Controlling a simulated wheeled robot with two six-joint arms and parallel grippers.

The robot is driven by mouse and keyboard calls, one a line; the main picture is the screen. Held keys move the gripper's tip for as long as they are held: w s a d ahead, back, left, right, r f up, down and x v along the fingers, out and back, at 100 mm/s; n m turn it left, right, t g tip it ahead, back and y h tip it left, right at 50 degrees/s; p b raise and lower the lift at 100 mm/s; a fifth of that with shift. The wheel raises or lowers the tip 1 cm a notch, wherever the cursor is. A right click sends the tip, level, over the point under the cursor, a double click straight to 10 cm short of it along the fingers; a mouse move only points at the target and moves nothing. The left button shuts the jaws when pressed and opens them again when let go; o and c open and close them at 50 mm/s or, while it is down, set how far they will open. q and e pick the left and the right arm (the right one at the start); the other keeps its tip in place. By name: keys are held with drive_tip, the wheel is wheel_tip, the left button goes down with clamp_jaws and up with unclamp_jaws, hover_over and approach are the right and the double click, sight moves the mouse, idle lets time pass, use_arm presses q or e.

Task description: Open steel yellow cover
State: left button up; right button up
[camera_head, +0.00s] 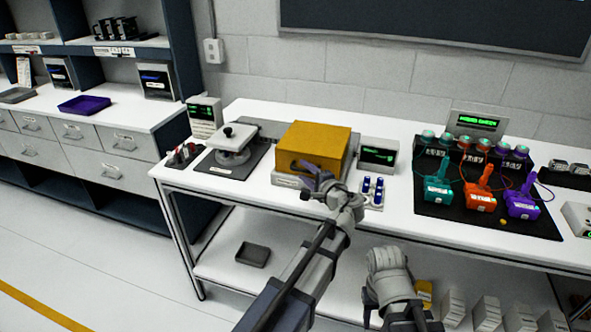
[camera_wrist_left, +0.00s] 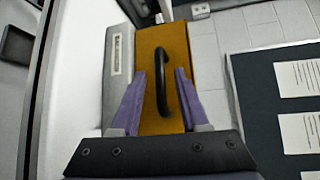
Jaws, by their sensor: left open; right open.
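The yellow cover (camera_head: 314,146) is a box shape on a light base on the white table, and looks closed. Its black handle shows in the left wrist view (camera_wrist_left: 154,82), on the cover's front face (camera_wrist_left: 176,45). My left gripper (camera_head: 312,176) is at the front of the cover, by the handle. In the left wrist view its purple fingers (camera_wrist_left: 160,92) are open, one on each side of the handle's lower part, with gaps between. My right gripper (camera_head: 372,300) is low in front of the table, away from the cover; its fingers are hard to make out.
A small display box (camera_head: 378,155) and a tray of blue-topped pieces (camera_head: 371,192) stand right of the cover. A white press-like device (camera_head: 232,145) is on its left. Teal, orange and purple devices sit on a black mat (camera_head: 430,210) further right. The table's front edge (camera_head: 470,252) lies near my arms.

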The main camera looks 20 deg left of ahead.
use_arm(q)
drive_tip(key=shift+w+a+f, duration=0.1)
drive_tip(key=shift+w+a, duration=0.25)
drive_tip(key=shift+s+d, duration=0.1)
clamp_jaws()
idle(1.1)
